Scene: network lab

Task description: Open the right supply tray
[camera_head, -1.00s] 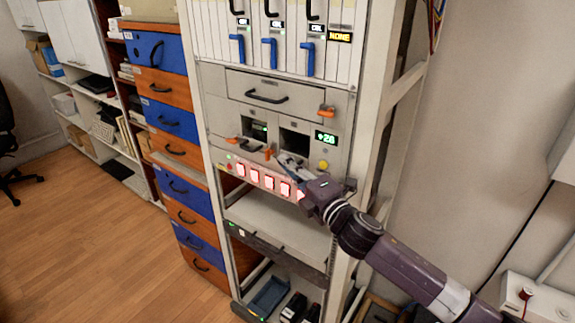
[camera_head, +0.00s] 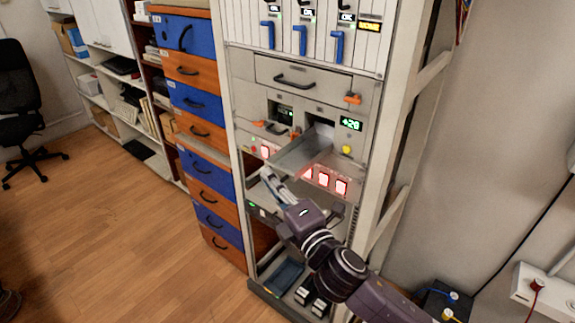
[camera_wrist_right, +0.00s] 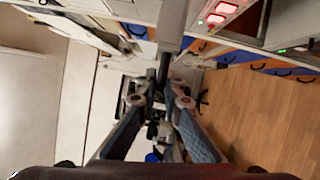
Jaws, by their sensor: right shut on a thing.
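The right supply tray (camera_head: 300,153) is a shallow grey tray. It sticks well out of its slot in the rack, below the green "+20" display (camera_head: 350,124) and over the row of red-lit buttons. My right gripper (camera_head: 268,176) is at the tray's outer front end, away from the rack. In the right wrist view its fingertips (camera_wrist_right: 158,78) are closed together at the lower end of a grey piece (camera_wrist_right: 173,22) that looks like the tray. The exact grip spot is small and partly hidden. My left gripper is not in view.
The left tray's slot (camera_head: 282,110) is beside it. A closed drawer (camera_head: 300,82) is above and red-lit buttons (camera_head: 324,179) are below. Blue and orange drawers (camera_head: 205,150) stand left of the rack. Open wooden floor (camera_head: 110,240) lies in front.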

